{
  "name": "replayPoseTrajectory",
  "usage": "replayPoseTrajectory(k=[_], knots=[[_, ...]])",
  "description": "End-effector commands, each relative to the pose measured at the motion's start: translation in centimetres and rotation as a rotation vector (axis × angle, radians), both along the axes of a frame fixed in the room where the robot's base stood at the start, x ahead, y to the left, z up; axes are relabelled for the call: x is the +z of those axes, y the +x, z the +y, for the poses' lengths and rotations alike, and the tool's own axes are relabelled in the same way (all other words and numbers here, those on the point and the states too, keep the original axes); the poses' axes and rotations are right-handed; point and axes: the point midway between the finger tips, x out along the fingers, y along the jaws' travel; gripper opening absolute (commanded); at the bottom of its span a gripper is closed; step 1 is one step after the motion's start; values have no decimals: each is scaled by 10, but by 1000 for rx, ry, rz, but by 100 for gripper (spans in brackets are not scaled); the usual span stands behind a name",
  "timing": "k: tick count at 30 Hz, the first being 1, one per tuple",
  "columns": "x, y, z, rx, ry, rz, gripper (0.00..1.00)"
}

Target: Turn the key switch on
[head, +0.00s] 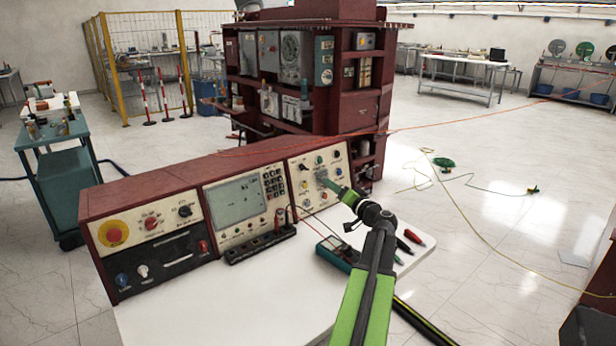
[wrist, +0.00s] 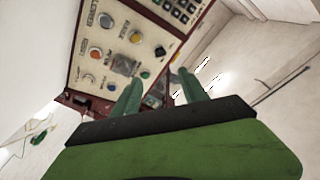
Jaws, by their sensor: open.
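The control console (head: 245,158) is a long dark red desk unit with three cream panels, standing on a white table. No key switch can be made out for certain. The right panel (head: 301,172) carries several small coloured knobs and a grey, blurred fitting, which also shows in the wrist view (wrist: 124,65). My gripper (head: 327,182) is in front of this right panel, close to its face. In the wrist view my gripper (wrist: 160,87) has its two green fingers apart, with nothing seen between them. The fingertips hide part of the panel's edge.
The left panel has a red button on a yellow disc (head: 113,234). A teal meter (head: 335,252) and red and black probes lie on the white table (head: 240,300) beneath my arm. A dark red cabinet (head: 300,75) stands behind the console. Floor to the right has loose cables.

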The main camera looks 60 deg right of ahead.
Motion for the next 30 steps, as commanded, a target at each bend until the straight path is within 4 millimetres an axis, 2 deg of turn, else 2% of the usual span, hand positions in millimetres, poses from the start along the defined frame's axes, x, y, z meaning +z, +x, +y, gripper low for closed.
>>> replayPoseTrajectory(k=[4,7,21,25,30], knots=[[1,5,-2,1,1,0,52],[1,18,-9,3,1,0,52],[1,124,-59,6,2,0,52],[1,145,-68,6,2,0,52],[1,158,-73,4,2,0,52]])
